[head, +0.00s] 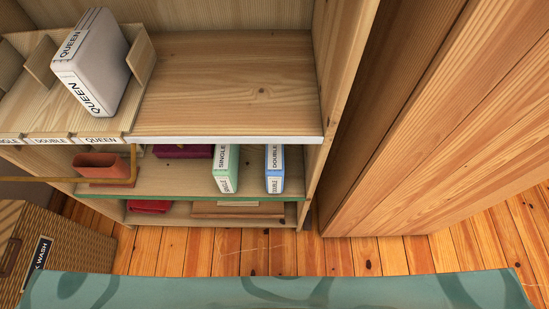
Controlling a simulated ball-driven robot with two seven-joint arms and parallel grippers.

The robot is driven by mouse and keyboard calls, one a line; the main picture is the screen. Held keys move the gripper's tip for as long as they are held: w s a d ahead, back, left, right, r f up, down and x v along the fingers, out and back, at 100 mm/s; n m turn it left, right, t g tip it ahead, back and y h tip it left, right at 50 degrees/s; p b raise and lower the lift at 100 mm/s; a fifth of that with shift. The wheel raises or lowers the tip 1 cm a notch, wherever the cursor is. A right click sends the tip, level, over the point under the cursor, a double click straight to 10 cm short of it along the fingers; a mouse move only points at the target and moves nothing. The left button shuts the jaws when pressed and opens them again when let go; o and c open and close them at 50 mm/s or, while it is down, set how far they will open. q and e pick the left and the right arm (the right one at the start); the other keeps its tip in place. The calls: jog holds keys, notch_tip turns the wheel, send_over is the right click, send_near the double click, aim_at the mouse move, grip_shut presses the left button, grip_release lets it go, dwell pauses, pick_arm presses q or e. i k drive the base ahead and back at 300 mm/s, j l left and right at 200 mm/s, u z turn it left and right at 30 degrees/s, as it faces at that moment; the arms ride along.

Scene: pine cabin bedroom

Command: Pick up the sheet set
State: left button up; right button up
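A pale grey sheet set (97,62) labelled QUEEN stands on the top shelf at the left, leaning a little, in the divided holder's slot marked QUEEN. A green sheet set (231,172) labelled SINGLE stands upright on the shelf below. A blue sheet set (274,172) labelled DOUBLE stands to its right, with a gap between them. Only the narrow front sides of the green and blue sets show well; the top shelf's edge hides part of them. Neither of my grippers is in view.
The wooden holder (40,119) has slots marked DOUBLE and QUEEN. The top shelf (230,85) is bare to its right. A reddish container (98,165) and a brass bar are lower left. A wicker hamper (75,250) stands left; a teal patterned surface (200,293) crosses the bottom.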

aim_at(274, 167)
jog(key=k+j+u, duration=0.7)
jog(key=j+u, duration=0.3)
jog(key=l, duration=0.1)
